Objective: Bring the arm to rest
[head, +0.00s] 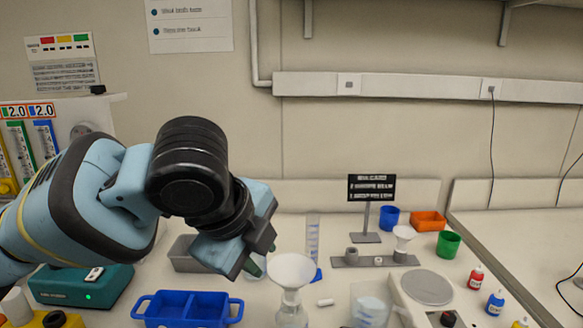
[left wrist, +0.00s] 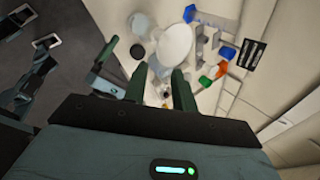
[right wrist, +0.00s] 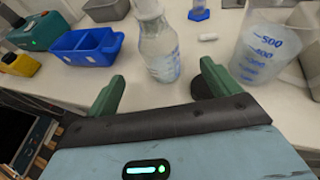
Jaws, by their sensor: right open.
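My left arm comes in from the left in the head view, and its gripper (head: 258,262) hangs over the bench, near the white funnel (head: 292,270). In the left wrist view the two green fingers of my left gripper (left wrist: 158,78) stand apart with nothing held between them. In the right wrist view my right gripper (right wrist: 160,82) is open and empty. A clear bottle (right wrist: 159,52) stands on the bench beyond the gap between its fingers; I see no grip on it. My right gripper does not show in the head view.
A blue two-part tray (head: 186,312) and a teal device (head: 80,287) stand at left. A graduated beaker (right wrist: 268,48) stands right of the bottle. A scale (head: 428,288), small dropper bottles (head: 476,279), a green cup (head: 448,244) and an orange bin (head: 428,221) fill the right side.

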